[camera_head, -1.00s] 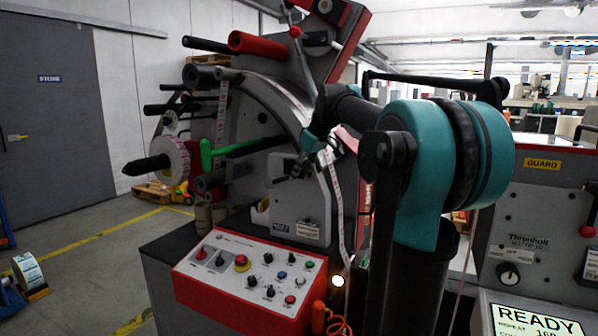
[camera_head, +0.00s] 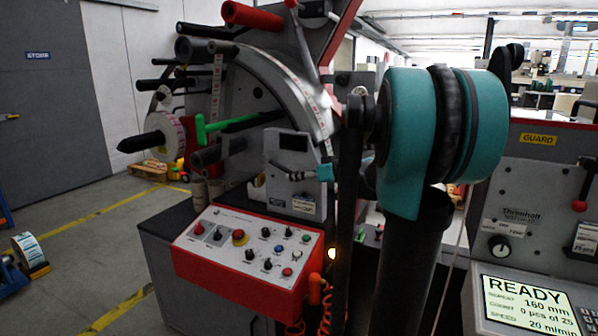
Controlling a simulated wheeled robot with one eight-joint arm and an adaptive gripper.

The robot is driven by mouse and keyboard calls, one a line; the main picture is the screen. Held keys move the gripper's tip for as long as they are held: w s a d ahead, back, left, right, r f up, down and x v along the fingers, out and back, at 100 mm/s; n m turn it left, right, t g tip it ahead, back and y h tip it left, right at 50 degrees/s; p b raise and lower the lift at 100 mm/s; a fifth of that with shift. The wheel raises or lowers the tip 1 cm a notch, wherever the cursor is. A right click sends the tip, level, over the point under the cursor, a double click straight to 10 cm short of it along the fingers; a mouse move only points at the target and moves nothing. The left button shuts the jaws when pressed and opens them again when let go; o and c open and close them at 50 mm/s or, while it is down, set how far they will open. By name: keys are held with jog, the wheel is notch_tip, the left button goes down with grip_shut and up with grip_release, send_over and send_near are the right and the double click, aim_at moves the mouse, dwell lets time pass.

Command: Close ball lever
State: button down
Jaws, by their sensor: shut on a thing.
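My gripper (camera_head: 287,173) is small in the head view, in front of the grey upright plate (camera_head: 284,145) on the rewinder, above the red control panel. Its dark fingers point left from the teal wrist part (camera_head: 325,172). It is shut on what seems to be the ball lever at this plate. The ball is hidden between the fingers, so the lever's exact angle cannot be told.
A red control panel (camera_head: 215,262) with knobs juts out below. A green bar (camera_head: 225,124) and a label roll (camera_head: 163,138) stick out at left. A red-ball rod (camera_head: 306,42) rises above. Another red ball (camera_head: 579,206) is on the right machine.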

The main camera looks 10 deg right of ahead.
jog(key=shift+w+a+f+t+y, duration=0.1)
jog(key=shift+f+t+y, duration=0.3)
jog(key=shift+f, duration=0.1)
jog(key=c, duration=1.1)
grip_release()
jog(key=v, duration=1.2)
jog(key=shift+a, duration=0.1)
